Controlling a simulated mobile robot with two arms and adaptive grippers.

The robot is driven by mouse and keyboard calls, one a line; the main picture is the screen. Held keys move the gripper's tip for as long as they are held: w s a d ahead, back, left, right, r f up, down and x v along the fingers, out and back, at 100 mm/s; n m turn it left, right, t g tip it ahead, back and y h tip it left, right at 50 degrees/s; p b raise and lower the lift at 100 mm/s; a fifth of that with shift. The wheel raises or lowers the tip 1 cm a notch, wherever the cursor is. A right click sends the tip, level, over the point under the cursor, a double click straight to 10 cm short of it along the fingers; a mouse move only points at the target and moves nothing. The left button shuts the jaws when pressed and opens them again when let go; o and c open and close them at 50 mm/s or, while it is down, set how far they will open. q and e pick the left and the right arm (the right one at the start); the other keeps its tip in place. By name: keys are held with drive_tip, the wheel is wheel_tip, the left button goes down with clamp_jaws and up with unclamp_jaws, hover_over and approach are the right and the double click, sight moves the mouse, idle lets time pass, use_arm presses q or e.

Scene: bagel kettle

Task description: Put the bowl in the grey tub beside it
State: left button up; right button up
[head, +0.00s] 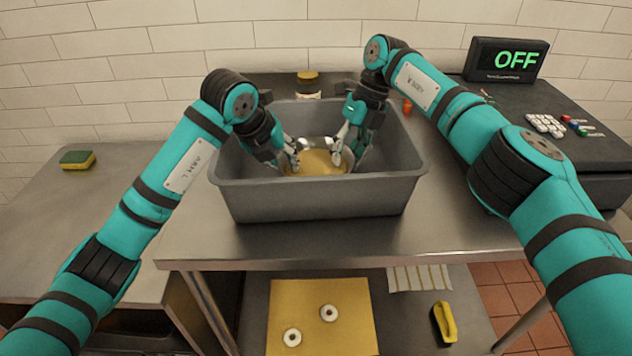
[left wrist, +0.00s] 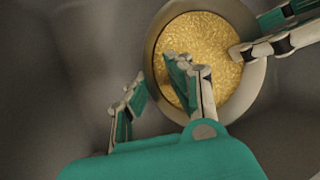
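The bowl (head: 318,160) is pale metal and holds a golden grainy filling. It is inside the grey tub (head: 318,203), low between its walls. It also shows in the left wrist view (left wrist: 251,90), upright. My left gripper (head: 286,156) is at the bowl's left side. Its fingers are spread, one outside the rim and one over the filling, with a gap between them. My right gripper (head: 348,152) is at the bowl's right side with its fingers apart, one reaching over the rim. Whether the bowl touches the tub's floor is hard to tell.
A jar (head: 308,88) is behind the tub. A sponge (head: 77,160) lies on the left counter. A yellow board (head: 318,310) with two white rings is on the lower shelf. The front strip of table is clear.

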use_arm(q)
drive_tip(key=shift+o, duration=1.4)
drive_tip(key=shift+s+d, duration=0.1)
use_arm(e)
drive_tip(key=o, duration=0.3)
drive_tip(key=shift+s+a+r, duration=0.1)
drive_tip(key=shift+a+r, duration=0.05)
drive_tip(key=shift+a, duration=0.05)
drive_tip(key=shift+d, duration=0.1)
use_arm(q)
drive_tip(key=shift+a, duration=0.2)
use_arm(e)
drive_tip(key=shift+d, duration=0.1)
drive_tip(key=shift+d, duration=0.1)
drive_tip(key=shift+r, duration=0.1)
use_arm(q)
drive_tip(key=v, duration=1.1)
drive_tip(key=shift+r, duration=0.4)
use_arm(e)
drive_tip(key=v, duration=0.7)
drive_tip(key=shift+d, duration=0.1)
